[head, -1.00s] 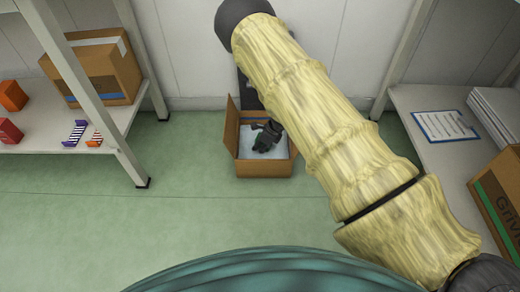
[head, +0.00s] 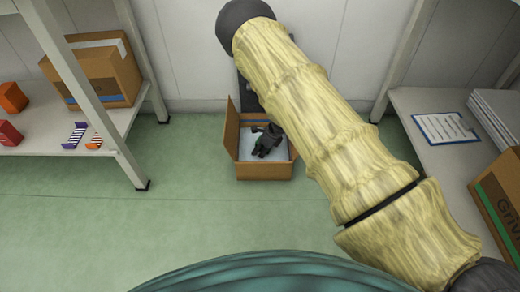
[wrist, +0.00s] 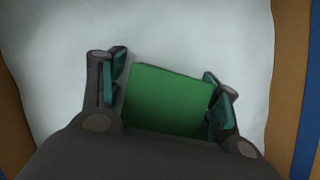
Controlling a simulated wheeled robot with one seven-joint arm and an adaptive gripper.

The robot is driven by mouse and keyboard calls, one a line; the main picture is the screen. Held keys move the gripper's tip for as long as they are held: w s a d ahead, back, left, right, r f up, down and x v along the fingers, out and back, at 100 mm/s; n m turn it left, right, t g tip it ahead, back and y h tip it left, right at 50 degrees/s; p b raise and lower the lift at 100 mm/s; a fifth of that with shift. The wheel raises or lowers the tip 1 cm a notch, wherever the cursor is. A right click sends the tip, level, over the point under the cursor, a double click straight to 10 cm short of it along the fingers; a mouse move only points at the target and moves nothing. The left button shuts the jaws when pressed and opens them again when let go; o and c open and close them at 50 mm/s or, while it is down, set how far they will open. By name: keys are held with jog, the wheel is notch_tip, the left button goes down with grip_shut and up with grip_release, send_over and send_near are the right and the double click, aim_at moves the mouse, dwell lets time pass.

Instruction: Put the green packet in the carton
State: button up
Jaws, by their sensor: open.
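The open carton (head: 264,171) stands on the green floor against the back wall, with a pale bottom inside. My gripper (head: 265,143) reaches down over or into it from above and is open. In the wrist view, the green packet (wrist: 168,103) lies between the two spread fingers of my gripper (wrist: 166,80). A small gap shows on its left side; its right edge is close to the right finger, and I cannot tell if they touch. The pale carton bottom (wrist: 190,30) is behind it. In the head view the packet is mostly hidden by my gripper.
A left shelf (head: 60,135) holds a big carton (head: 103,72), two red and orange boxes and small striped packets. A right shelf (head: 425,165) holds a clipboard (head: 445,128), stacked sheets and another box (head: 500,200). The floor around the carton is clear.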

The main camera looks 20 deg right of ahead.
jog(key=p+v, duration=0.6)
jog(key=v, duration=0.6)
jog(key=shift+p, duration=0.4)
jog(key=shift+a, duration=0.1)
